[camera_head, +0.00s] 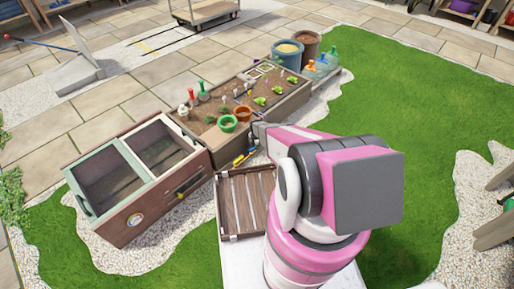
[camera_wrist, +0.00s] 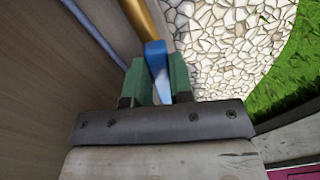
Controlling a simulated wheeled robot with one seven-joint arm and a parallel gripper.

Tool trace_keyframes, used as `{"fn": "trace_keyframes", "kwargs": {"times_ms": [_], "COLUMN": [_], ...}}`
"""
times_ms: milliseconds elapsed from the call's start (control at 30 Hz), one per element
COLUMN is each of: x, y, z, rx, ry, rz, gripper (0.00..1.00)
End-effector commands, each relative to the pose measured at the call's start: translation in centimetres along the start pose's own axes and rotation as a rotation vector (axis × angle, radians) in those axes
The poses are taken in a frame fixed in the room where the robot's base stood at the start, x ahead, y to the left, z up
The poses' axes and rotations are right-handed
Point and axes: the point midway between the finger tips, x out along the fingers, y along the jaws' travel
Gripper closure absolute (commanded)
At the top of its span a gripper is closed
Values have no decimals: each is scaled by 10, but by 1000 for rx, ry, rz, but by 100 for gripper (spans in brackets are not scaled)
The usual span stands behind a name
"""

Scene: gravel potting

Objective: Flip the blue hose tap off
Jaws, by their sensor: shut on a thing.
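The blue hose tap handle (camera_wrist: 155,52) stands between the green fingers of my gripper (camera_wrist: 158,70) in the wrist view. My gripper is shut on this handle. A brass-coloured pipe or tap body (camera_wrist: 143,18) runs up from behind the handle, beside a wooden wall. The fingers hide the handle's lower sides, and I cannot tell how far it is turned. In the head view my arm reaches left to the front side of the wooden planter (camera_head: 200,137), where small yellow and blue parts show. My fingertips are not clear there.
The wooden wall (camera_wrist: 50,90) is close on the left in the wrist view, with pale gravel (camera_wrist: 215,50) and grass on the right. In the head view a slatted wooden crate (camera_head: 228,205) lies below my arm, and a two-bay box (camera_head: 150,205) stands left.

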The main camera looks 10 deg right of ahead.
Motion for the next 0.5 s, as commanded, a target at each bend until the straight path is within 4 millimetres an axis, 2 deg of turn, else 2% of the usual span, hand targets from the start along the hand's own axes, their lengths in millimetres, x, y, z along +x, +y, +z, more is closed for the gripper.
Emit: {"fn": "trace_keyframes", "kwargs": {"times_ms": [200,500], "x": [0,0], "y": [6,8], "z": [-1,-1], "rx": [-114,-183], "ry": [1,1], "rz": [0,0], "gripper": [100,100]}}
